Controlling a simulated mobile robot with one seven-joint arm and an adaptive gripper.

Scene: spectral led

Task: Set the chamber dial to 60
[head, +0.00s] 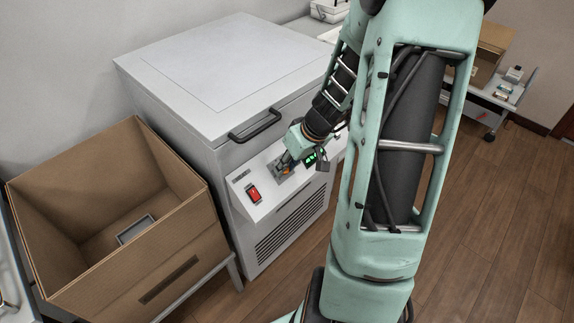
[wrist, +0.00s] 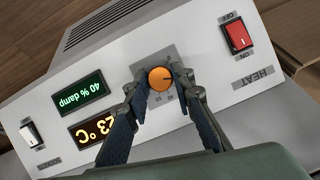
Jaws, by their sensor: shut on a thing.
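The chamber (head: 225,80) is a large white box with a closed lid and a sloped control panel (head: 243,205) on its front. The dial (wrist: 160,78) is an orange round knob on a grey scale plate, with a dark pointer mark; the scale numbers are too small to read surely. My gripper (wrist: 150,92) is at the dial, with one finger on each side of it, shut on it. In the head view my gripper (head: 284,163) hides most of the dial.
A red HEAT switch (wrist: 236,35) and a white sockets switch (wrist: 30,132) flank the dial. A green display (wrist: 92,92) reads "40 % damp"; a yellow one (wrist: 95,130) ends in "23 °C", partly hidden. An open cardboard box (head: 170,255) stands left of the chamber.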

